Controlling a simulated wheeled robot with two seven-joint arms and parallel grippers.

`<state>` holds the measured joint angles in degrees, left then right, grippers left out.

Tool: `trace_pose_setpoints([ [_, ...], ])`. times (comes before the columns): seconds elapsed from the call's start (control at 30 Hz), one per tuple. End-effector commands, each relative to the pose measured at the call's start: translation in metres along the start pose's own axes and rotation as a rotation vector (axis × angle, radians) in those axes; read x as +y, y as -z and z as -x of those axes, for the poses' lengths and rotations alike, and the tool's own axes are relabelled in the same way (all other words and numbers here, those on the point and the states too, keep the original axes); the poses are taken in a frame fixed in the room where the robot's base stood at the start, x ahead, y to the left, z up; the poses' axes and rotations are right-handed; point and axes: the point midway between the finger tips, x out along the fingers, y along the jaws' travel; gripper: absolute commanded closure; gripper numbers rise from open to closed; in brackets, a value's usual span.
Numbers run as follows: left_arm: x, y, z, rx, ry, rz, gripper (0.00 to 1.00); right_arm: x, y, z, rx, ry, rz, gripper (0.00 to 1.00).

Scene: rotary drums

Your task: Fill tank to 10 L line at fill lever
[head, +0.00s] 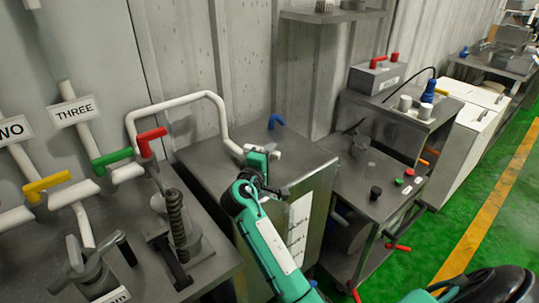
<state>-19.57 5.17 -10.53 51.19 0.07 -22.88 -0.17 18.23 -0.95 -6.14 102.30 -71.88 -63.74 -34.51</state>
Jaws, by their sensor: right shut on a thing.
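The white fill pipe (180,101) arches over from the left and ends at a fitting above the steel tank (305,160). My right gripper (262,170) is at the pipe's end, shut on the fill lever there, which its fingers mostly hide. A white scale strip (298,228) with dark marks runs down the tank's front. The water level and the 10 L line are too small to make out. My left gripper is not in view.
Red (151,139), green (111,159) and yellow (47,185) levers sit on pipes at the left. A blue handle (276,121) stands on the tank top. A bench (372,190) with knobs is to the right. Green floor (480,200) is clear beyond.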

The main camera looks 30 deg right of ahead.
Motion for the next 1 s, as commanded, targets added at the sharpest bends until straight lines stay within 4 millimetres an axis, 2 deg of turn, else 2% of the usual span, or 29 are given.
trace_pose_setpoints([
  [0.27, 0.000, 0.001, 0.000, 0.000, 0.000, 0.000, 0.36, 0.000, 0.000, 0.000, -0.001, 0.000, 0.000, 1.00],
  [0.3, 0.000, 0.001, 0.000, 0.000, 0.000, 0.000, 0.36, 0.000, 0.000, 0.000, 0.000, 0.000, 0.000, 0.78],
  [0.4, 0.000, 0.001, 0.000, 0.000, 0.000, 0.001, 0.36, 0.000, 0.000, 0.000, 0.000, 0.000, 0.000, 0.59],
  [0.77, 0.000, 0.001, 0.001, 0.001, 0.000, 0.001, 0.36, 0.000, 0.000, 0.004, 0.002, 0.001, 0.000, 0.58],
  [0.87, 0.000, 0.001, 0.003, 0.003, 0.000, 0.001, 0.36, -0.001, 0.001, 0.016, 0.003, 0.002, 0.000, 0.58],
  [1.0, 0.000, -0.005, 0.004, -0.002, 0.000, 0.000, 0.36, -0.001, 0.001, 0.044, 0.003, 0.003, 0.000, 0.58],
])
